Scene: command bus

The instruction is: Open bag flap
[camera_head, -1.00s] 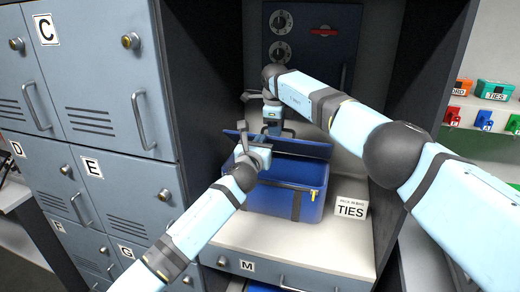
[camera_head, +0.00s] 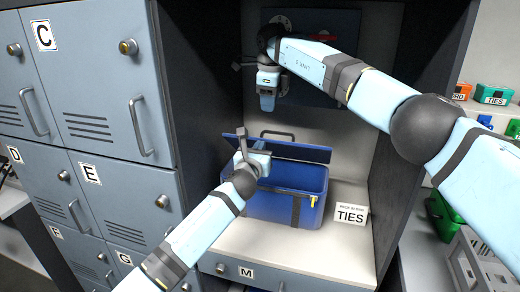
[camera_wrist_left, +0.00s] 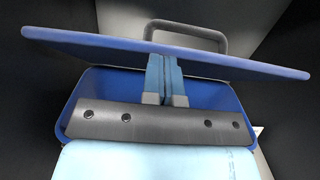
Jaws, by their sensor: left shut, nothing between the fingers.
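The blue bag (camera_head: 285,205) sits on the locker shelf with a dark strap and yellow clasp on its front. Its flap (camera_head: 300,152) stands raised at the back, with a grey handle (camera_head: 278,133) behind it. My left gripper (camera_head: 258,158) is at the bag's left upper side, near the flap. In the left wrist view its fingers (camera_wrist_left: 165,78) are together and empty, just by the flap's edge (camera_wrist_left: 235,65); whether they touch it I cannot tell. My right gripper (camera_head: 267,102) hangs above the bag, pointing down, clear of flap and handle; its finger gap is not clear.
A white TIES sign (camera_head: 350,214) stands right of the bag on the shelf (camera_head: 300,245). The compartment's dark side walls bound it at left and right. A panel with dials (camera_head: 345,50) is behind. Lockers (camera_head: 95,80) fill the left.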

